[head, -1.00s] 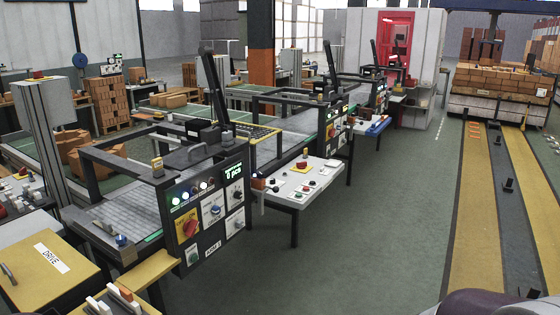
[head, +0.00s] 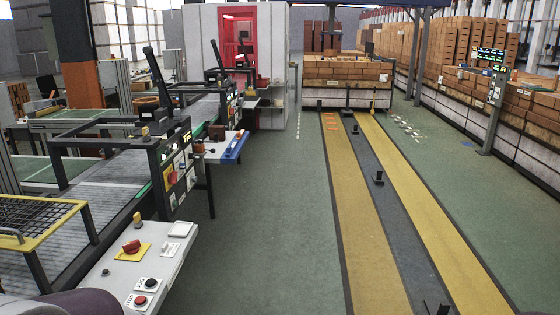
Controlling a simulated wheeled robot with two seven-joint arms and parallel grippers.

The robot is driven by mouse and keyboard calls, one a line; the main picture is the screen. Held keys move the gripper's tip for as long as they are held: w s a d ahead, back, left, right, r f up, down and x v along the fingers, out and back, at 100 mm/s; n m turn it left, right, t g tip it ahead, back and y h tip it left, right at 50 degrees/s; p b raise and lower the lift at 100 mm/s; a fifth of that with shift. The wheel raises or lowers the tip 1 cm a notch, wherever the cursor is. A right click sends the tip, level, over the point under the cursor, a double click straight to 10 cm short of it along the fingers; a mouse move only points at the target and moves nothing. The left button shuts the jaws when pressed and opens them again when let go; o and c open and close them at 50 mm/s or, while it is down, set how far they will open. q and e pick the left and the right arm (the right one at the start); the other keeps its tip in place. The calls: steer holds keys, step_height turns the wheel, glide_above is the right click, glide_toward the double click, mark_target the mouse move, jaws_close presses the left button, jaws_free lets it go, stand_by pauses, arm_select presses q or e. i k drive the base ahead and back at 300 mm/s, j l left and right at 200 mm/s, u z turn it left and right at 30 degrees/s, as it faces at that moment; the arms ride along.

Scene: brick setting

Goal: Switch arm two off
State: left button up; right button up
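A dark control panel (head: 174,172) stands at the front end of the nearer machine line, left of centre. It carries a red knob on a yellow plate (head: 172,178), small lit lamps and several white switch plates. Its label is too small to read. A second similar panel (head: 231,104) with a green light stands farther back. A black arm-like post (head: 157,75) rises above the nearer panel. Neither of my grippers is in view.
A white console (head: 150,255) with a red emergency button (head: 131,246) and push buttons juts out at lower left. A smaller console with a blue edge (head: 236,146) stands beyond. Green floor (head: 270,220) is clear up to the yellow track (head: 362,215). Brick stacks (head: 348,70) stand behind.

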mark_target(173, 177)
steer(key=i+l, duration=0.1)
steer(key=i, duration=1.1)
steer(key=i+l, duration=0.1)
steer(key=i, duration=1.1)
steer(key=i+l+u, duration=0.1)
steer(key=i+u, duration=0.4)
steer(key=i+l+u, duration=0.3)
steer(key=i+u, duration=0.2)
steer(key=i+l+u, duration=0.7)
steer(key=l+u, duration=0.3)
steer(key=k+l+u, duration=0.15)
steer(key=l, duration=0.2)
steer(key=l+u, duration=0.1)
steer(key=l, duration=0.25)
steer(key=k+l+u, duration=0.15)
steer(key=l, duration=0.15)
steer(key=k+l+u, duration=0.1)
steer(key=l, duration=0.2)
steer(key=k, duration=0.3)
steer(key=i, duration=1)
